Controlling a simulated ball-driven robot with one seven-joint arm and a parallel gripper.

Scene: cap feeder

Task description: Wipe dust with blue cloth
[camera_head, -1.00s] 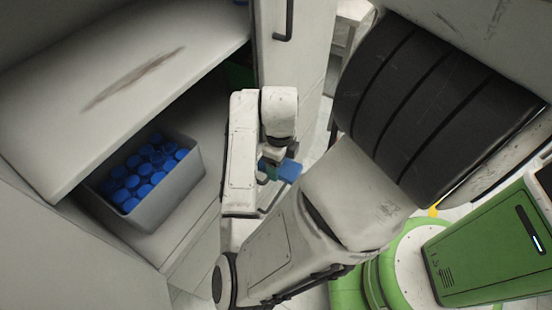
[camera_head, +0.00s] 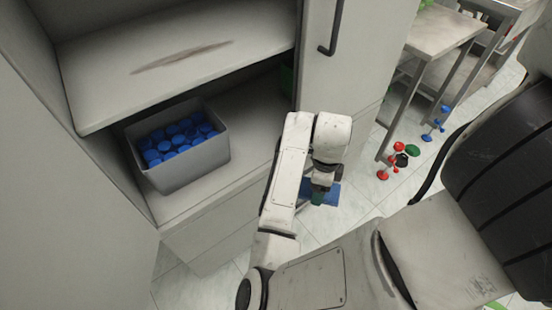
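A brown-grey streak of dust (camera_head: 183,57) lies along the upper shelf (camera_head: 110,95) of the open cabinet. The blue cloth (camera_head: 327,193) shows at the end of my arm, below and in front of the shelves. My gripper (camera_head: 320,188) is at the cloth, mostly hidden behind the wrist. The cloth hangs in the air with it and appears held, but the fingers are too small and covered to show clearly. The gripper is apart from the dusty shelf, to its lower right.
A grey bin (camera_head: 190,168) of blue caps stands on the lower shelf (camera_head: 235,145). The cabinet door (camera_head: 350,75) with a dark handle is to the right. Metal tables (camera_head: 440,35) and red, green and blue items (camera_head: 395,160) are farther right. Tiled floor shows between.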

